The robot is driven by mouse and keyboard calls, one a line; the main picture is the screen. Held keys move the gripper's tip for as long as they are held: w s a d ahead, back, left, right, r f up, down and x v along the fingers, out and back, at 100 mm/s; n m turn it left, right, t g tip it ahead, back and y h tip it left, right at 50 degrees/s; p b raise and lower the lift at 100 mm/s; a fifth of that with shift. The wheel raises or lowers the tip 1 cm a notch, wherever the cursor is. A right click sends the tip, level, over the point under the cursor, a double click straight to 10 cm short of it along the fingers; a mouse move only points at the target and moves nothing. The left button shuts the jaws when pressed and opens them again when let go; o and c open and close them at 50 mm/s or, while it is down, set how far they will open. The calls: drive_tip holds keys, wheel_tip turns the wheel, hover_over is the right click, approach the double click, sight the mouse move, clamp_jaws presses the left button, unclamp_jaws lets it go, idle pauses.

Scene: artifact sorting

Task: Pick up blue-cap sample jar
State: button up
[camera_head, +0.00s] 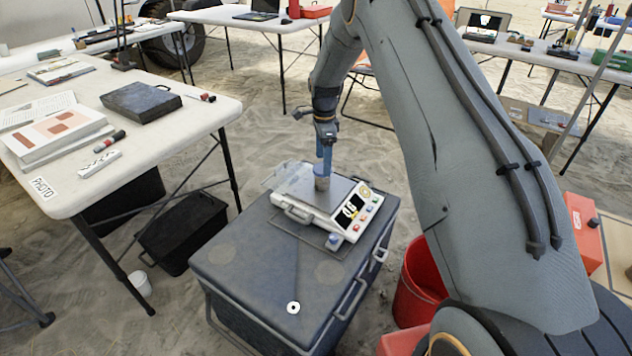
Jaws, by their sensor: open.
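My gripper (323,160) points straight down over the weighing plate of a white digital scale (294,207). Its blue fingers are small in the picture, and the gap between them is hard to make out. A small jar with brownish contents (322,184) stands upright on the plate directly below the fingers. Its top is at the fingertips and largely hidden by them, so I cannot tell whether they touch it. A smaller blue-topped item (334,241) sits by the scale's front corner.
The scale stands on a dark grey case (235,265) with metal handles; a small white disc (293,308) lies on its front. A white table (200,115) with books and a dark box is at left. A red bucket (412,300) stands right of the case, beside my arm.

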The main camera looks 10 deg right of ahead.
sight(322, 177)
drive_tip(key=shift+w+f, duration=0.15)
drive_tip(key=shift+f, duration=0.15)
wheel_tip(322, 177, down, 7)
drive_tip(key=shift+a+f+p, duration=0.1)
drive_tip(key=shift+f+p, duration=0.1)
drive_tip(key=shift+p, duration=0.2)
